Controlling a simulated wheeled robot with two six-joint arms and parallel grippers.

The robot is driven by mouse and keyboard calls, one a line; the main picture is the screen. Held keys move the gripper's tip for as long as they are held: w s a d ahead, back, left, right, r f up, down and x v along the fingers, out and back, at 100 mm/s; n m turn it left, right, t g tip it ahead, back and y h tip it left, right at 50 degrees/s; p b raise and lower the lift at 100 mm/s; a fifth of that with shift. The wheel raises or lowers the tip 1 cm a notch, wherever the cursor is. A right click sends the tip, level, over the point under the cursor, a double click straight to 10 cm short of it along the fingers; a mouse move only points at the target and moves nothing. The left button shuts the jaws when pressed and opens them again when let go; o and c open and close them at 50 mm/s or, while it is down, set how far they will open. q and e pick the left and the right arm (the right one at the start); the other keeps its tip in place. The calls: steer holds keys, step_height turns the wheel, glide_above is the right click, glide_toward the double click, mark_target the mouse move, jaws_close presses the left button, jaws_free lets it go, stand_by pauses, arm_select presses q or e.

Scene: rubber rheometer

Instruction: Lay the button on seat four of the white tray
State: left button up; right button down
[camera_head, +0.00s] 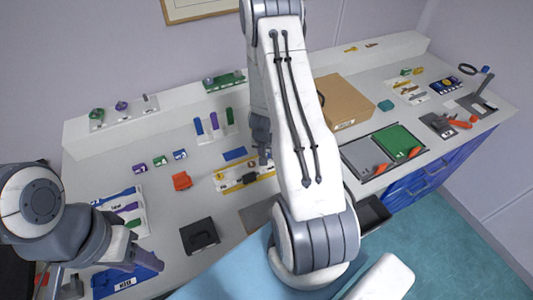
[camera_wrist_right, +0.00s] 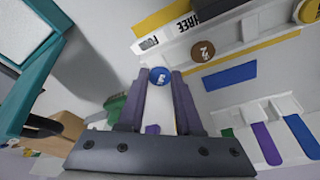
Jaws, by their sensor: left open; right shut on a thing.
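The white tray (camera_head: 232,184) lies mid-bench in the head view, partly hidden by my right arm. In the right wrist view the tray (camera_wrist_right: 228,38) runs across the top, with the words THREE and FOUR readable. A brown button (camera_wrist_right: 203,51) and a gold button (camera_wrist_right: 309,11) sit on it. My right gripper (camera_wrist_right: 160,88) is shut on a blue button (camera_wrist_right: 159,76) at its fingertips, close to the FOUR end. Whether it touches the tray cannot be told. My left gripper (camera_head: 137,258) is open at the lower left, away from the tray.
A black holder (camera_head: 199,236) stands in front. A cardboard box (camera_head: 346,103) and a two-part grey and green tray (camera_head: 400,142) are on the right.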

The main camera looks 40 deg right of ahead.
steer(key=shift+f+b, duration=0.55)
steer(key=shift+f, duration=0.1)
steer(key=c, duration=0.5)
jaws_free()
steer(key=p+v, duration=0.5)
steer(key=v, duration=0.5)
steer(key=shift+r, duration=0.25)
